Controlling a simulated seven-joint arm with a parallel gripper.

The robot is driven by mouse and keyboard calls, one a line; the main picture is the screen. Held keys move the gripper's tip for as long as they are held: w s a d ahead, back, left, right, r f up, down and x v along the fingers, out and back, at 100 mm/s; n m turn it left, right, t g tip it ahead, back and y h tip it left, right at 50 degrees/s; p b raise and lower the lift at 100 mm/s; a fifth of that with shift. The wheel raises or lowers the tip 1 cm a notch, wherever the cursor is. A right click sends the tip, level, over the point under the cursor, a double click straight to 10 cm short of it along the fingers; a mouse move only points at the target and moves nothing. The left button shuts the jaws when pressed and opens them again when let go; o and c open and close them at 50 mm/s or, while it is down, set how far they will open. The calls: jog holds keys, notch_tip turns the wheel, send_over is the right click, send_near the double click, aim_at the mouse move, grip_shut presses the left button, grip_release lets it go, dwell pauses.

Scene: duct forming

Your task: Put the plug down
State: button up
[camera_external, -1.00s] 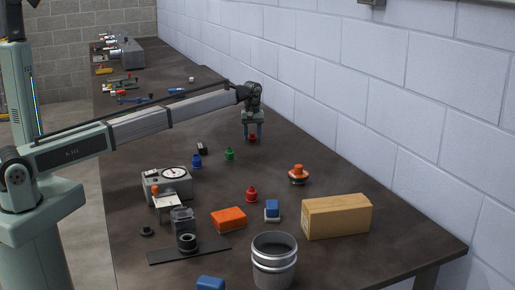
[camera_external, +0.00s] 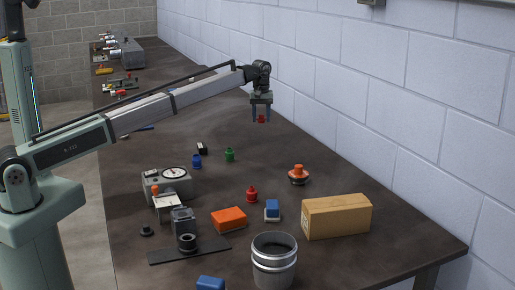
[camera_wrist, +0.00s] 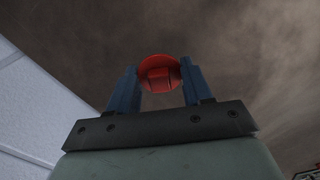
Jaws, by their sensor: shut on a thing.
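My gripper (camera_external: 261,112) is shut on a red plug (camera_external: 261,119) and holds it above the far part of the table, near the wall. In the wrist view the red plug (camera_wrist: 160,72) sits between the two blue fingers of my gripper (camera_wrist: 157,88). Its round red end faces away from my wrist, over blurred brown tabletop. A second red plug (camera_external: 251,195) stands on the table nearer the camera. A green plug (camera_external: 229,155) and a blue plug (camera_external: 196,161) stand to the left.
The dark table (camera_external: 330,240) has free room below my gripper. A cardboard box (camera_external: 337,216), a metal bin (camera_external: 273,262), an orange block (camera_external: 228,218), an orange-and-black round object (camera_external: 298,174) and a gauge box (camera_external: 167,183) stand nearer the camera. The block wall (camera_external: 400,110) runs along the right.

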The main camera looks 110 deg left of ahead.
jog(key=w+d+m, duration=0.1)
jog(key=w+d, duration=0.7)
jog(key=w, duration=0.2)
jog(key=n, duration=0.5)
send_over(275, 161)
jog(key=shift+f, duration=4.95)
jog(key=shift+f, duration=0.15)
jog(key=o, duration=1)
notch_tip(275, 161, up, 12)
jog(key=shift+r, duration=0.2)
